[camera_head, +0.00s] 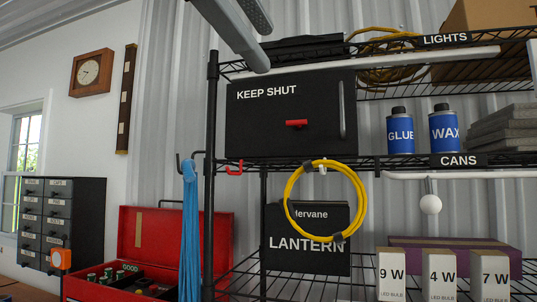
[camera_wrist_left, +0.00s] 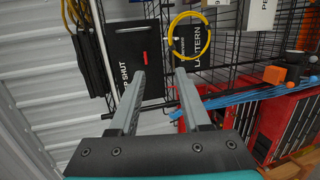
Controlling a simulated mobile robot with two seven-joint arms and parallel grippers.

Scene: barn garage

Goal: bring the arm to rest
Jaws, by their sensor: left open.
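My left gripper (camera_head: 263,46) reaches in from the top of the head view, with two grey fingers apart. Its fingertips are in front of the upper shelf, above the black KEEP SHUT box (camera_head: 265,125). In the left wrist view the gripper (camera_wrist_left: 161,74) is open, with nothing between its fingers. The KEEP SHUT box shows there beyond the left finger (camera_wrist_left: 132,60). The box front is closed, with a red latch (camera_head: 296,123) lying level and a grey bar handle (camera_head: 341,110) at its right. My right gripper is not in view.
A black wire rack (camera_head: 211,150) fills the right side. Blue GLUE (camera_head: 400,135) and WAX (camera_head: 443,135) cans stand on it. A yellow cable loop (camera_head: 289,200) hangs before the LANTERN box (camera_head: 300,262). Blue straps (camera_head: 190,235) hang near an open red toolbox (camera_head: 140,235).

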